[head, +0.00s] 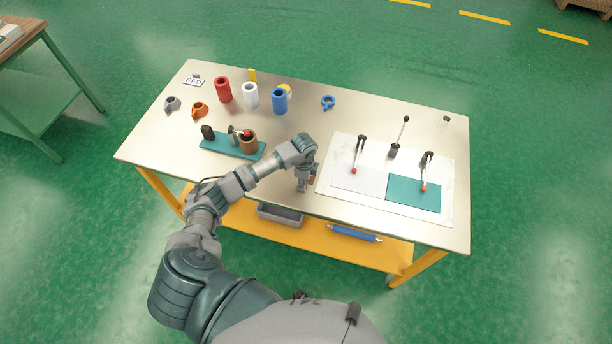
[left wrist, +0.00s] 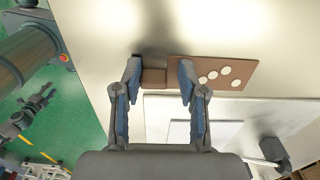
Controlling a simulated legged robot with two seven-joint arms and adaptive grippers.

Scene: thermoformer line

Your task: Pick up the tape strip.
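My left gripper (head: 302,187) is low over the front part of the table, left of the white sheet. In the left wrist view its two fingers (left wrist: 159,80) are apart, with a small brown block-like piece (left wrist: 153,77) between them. A gap shows between that piece and the right finger. A flat brown card (left wrist: 238,71) with several white round spots lies beside it, partly behind the right finger. I cannot tell which brown piece is the tape strip. In the head view the gripper mostly hides both. A dark gripper-like shape (left wrist: 36,106), perhaps my right gripper, hangs beyond the table edge.
The white sheet (head: 339,147) with toggle clamps, a grey panel (head: 361,181) and a teal panel (head: 405,193) lies to the right. A teal fixture (head: 219,146) with a brown cup is to the left. Red, white and blue cylinders stand behind. The table's front edge is close.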

